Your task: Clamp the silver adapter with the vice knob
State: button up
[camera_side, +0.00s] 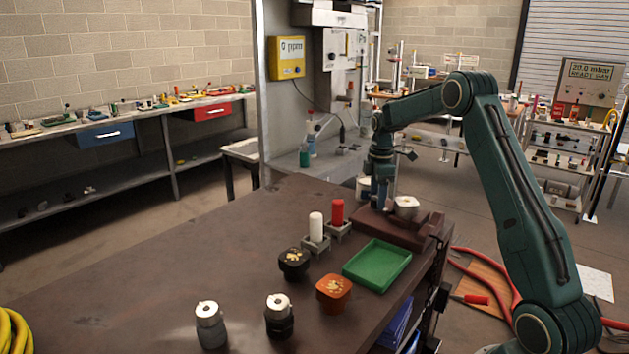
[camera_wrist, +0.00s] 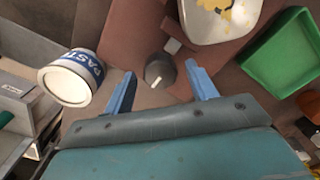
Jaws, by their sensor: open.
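My gripper (camera_side: 381,196) points down over the far end of the bench, with its two blue fingers apart. In the wrist view, my gripper (camera_wrist: 162,85) has a dark grey rounded piece with a pale pin (camera_wrist: 160,72) between its fingers, with gaps on both sides. I cannot tell if this piece is the vice knob or the adapter. The reddish-brown vice body (camera_side: 385,229) lies beneath and beside my gripper. A pale, silver-white rounded piece (camera_side: 406,204) sits on it, just right of my fingers. In the wrist view this piece (camera_wrist: 205,30) shows yellow patches.
A white paste tub (camera_wrist: 70,80) stands close to the left finger. A green tray (camera_side: 377,264) lies in front of the vice. White (camera_side: 316,227) and red (camera_side: 337,213) cylinders, black (camera_side: 293,262) and orange (camera_side: 333,293) pots, and two silver-topped fittings (camera_side: 209,325) (camera_side: 279,315) stand nearer.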

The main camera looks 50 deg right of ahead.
jog(key=shift+f, duration=0.3)
jog(key=shift+c, duration=0.3)
jog(key=c, duration=0.9)
jog(key=shift+c, duration=0.2)
